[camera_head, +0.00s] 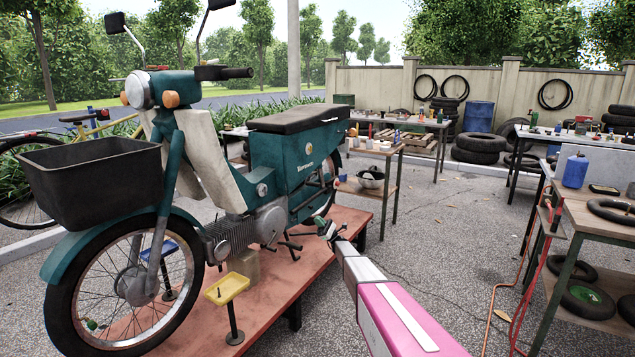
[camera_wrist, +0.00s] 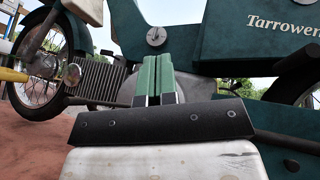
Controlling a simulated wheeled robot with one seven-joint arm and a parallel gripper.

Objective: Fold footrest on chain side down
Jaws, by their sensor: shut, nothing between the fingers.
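A teal moped (camera_head: 290,155) stands on a red-brown platform (camera_head: 335,222). Dark footrest and pedal parts (camera_head: 292,247) stick out low on its near side, beside the grey engine (camera_head: 233,235); which one is the footrest, and whether it is up or down, I cannot tell. My gripper (camera_head: 318,221) is beside the moped's lower flank, just right of these parts in the head view. In the wrist view its green fingers (camera_wrist: 158,72) are shut together and empty, pointing at the moped's lower frame. A dark bar (camera_wrist: 286,142) shows right of my gripper there.
A yellow tray on a stand (camera_head: 227,289) is on the platform's near part. Workbenches with tools (camera_head: 590,215) stand at the right, with tyres (camera_head: 590,300) below. More tables (camera_head: 375,152) stand behind. Open paved ground (camera_head: 445,220) lies between the platform and the right bench.

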